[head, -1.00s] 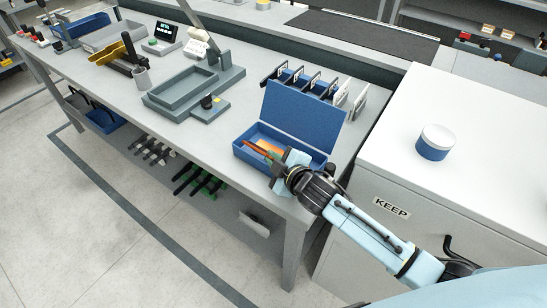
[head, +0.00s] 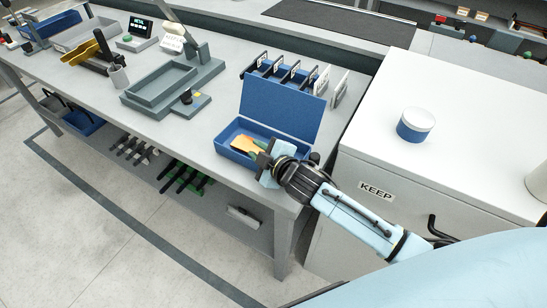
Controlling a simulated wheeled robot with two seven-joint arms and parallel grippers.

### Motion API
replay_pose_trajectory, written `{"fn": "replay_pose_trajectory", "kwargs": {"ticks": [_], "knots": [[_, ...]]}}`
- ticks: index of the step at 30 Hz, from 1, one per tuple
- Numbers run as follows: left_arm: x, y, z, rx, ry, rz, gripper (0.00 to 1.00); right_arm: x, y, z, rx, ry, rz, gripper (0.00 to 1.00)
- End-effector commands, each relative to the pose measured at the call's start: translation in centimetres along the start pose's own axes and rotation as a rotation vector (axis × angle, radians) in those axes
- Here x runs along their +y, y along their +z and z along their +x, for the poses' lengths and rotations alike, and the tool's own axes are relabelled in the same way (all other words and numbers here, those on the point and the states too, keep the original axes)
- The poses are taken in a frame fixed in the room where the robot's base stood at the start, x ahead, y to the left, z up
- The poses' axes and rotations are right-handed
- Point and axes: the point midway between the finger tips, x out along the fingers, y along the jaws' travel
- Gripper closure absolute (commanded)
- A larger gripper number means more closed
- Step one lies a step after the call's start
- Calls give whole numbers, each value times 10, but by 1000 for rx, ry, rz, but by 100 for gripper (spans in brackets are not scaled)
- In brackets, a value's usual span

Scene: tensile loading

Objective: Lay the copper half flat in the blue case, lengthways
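The blue case (head: 230,151) stands open near the front right corner of the bench, its lid (head: 283,110) raised at the back. An orange copper-coloured piece (head: 241,144) shows inside the case, towards its left part; its far end is hidden by my gripper. My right gripper (head: 259,152) reaches in from the right over the front right of the case, its tips at the piece, with a small green patch beside them. The fingers are too small and covered to tell whether they grip the piece. My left gripper is out of view.
A rack of several dark and white upright plates (head: 292,72) stands behind the lid. A grey-green tray (head: 165,88) and a block with a black knob (head: 187,97) are to the left. A white cabinet marked KEEP (head: 376,191) bears a blue-and-white tub (head: 415,126).

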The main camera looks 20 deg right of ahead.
Motion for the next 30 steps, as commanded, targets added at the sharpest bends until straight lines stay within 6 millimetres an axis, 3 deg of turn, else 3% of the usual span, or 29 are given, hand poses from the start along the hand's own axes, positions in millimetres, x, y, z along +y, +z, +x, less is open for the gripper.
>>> {"fn": "replay_pose_trajectory", "kwargs": {"ticks": [1, 15, 21, 30], "knots": [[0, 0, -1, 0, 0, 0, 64, -12, 8, -9, -20, -23, 1, 67], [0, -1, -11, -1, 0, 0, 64, -1, 3, -103, -8, -3, -4, 67], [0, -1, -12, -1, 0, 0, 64, 1, 2, -122, -5, 3, -5, 67], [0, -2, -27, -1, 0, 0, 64, 12, -7, -131, -2, 6, -5, 67]]}}
